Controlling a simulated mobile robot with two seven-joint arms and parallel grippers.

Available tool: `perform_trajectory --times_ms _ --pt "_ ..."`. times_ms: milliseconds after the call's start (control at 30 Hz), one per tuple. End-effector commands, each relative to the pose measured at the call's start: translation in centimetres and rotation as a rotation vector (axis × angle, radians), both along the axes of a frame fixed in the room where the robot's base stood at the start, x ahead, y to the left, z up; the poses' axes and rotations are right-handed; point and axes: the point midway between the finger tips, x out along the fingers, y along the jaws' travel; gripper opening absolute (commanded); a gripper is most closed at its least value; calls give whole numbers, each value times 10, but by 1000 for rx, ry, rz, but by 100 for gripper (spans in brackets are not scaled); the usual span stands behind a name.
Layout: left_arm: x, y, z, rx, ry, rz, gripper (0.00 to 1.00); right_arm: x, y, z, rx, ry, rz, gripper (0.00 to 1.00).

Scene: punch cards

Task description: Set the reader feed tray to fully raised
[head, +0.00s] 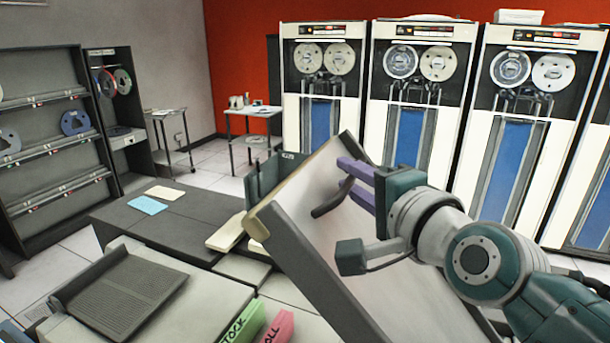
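The feed tray (325,260) appears to be the large pale panel with dark side rails, tilted steeply at the centre of the head view. A dark curved bar (328,202), perhaps its handle, stands out from the pale face. My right gripper (347,177) has purple fingers held apart, over the tray's upper part. The bar's upper end runs in beside or between the fingertips; I cannot tell whether they touch it. The gripper and wrist hide part of the tray. My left gripper is out of view.
A dark desk (185,215) with a blue card stack (147,205) and a cream one (165,193) lies left of the tray. A ribbed grey ramp (120,295) is at lower left, with green (245,325) and pink (280,328) blocks near it. Tape cabinets (420,100) stand behind.

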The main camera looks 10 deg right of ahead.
Motion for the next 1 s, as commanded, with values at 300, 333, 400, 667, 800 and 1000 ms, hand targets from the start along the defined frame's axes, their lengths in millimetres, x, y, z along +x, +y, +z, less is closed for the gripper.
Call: perform_trajectory --times_ms 300,333,400,667,800,1000 --pt "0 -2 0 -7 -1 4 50 0 0 0 0 0 0 0" --pt "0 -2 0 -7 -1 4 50 0 0 0 0 0 0 0" --pt "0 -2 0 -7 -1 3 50 0 0 0 0 0 0 0" --pt "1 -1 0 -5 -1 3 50 0 0 0 -1 0 0 0" --pt "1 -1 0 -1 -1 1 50 0 0 0 -1 0 0 0" --pt "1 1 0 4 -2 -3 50 0 0 0 -1 0 0 0"
